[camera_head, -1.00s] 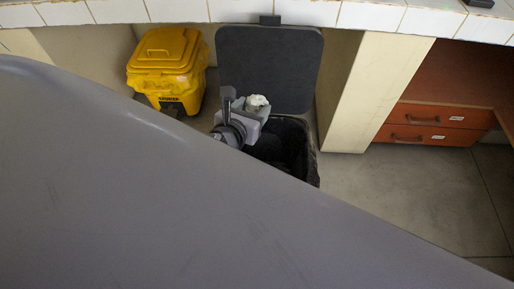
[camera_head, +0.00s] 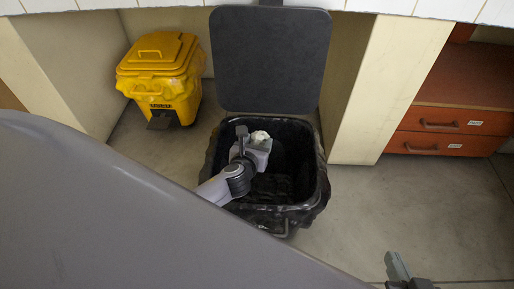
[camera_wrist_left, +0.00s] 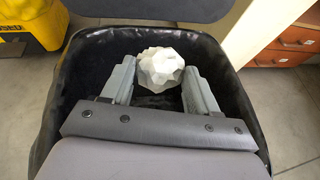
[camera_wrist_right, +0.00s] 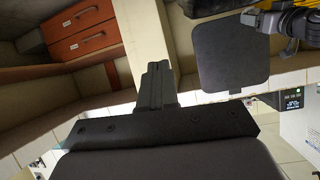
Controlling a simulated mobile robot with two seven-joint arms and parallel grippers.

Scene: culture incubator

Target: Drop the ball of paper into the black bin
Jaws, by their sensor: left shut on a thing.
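The white crumpled ball of paper (camera_head: 261,136) is held between the two fingers of my left gripper (camera_head: 255,147). In the left wrist view the ball (camera_wrist_left: 161,70) sits at the fingertips of the gripper (camera_wrist_left: 160,82), with the dark inside of the bin around it. The black bin (camera_head: 315,205) has a liner and its lid (camera_head: 270,60) stands open behind it. My left gripper is over the bin's opening; its exact height is hard to tell. My right gripper (camera_head: 400,272) is at the lower right, away from the bin. Its fingers (camera_wrist_right: 158,85) are together and empty.
A yellow lidded bin (camera_head: 162,75) stands on the floor to the left. A pale panel (camera_head: 385,85) stands right of the black bin, with orange drawers (camera_head: 440,130) beyond. A white tiled counter (camera_head: 405,6) runs above. The floor at right is clear.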

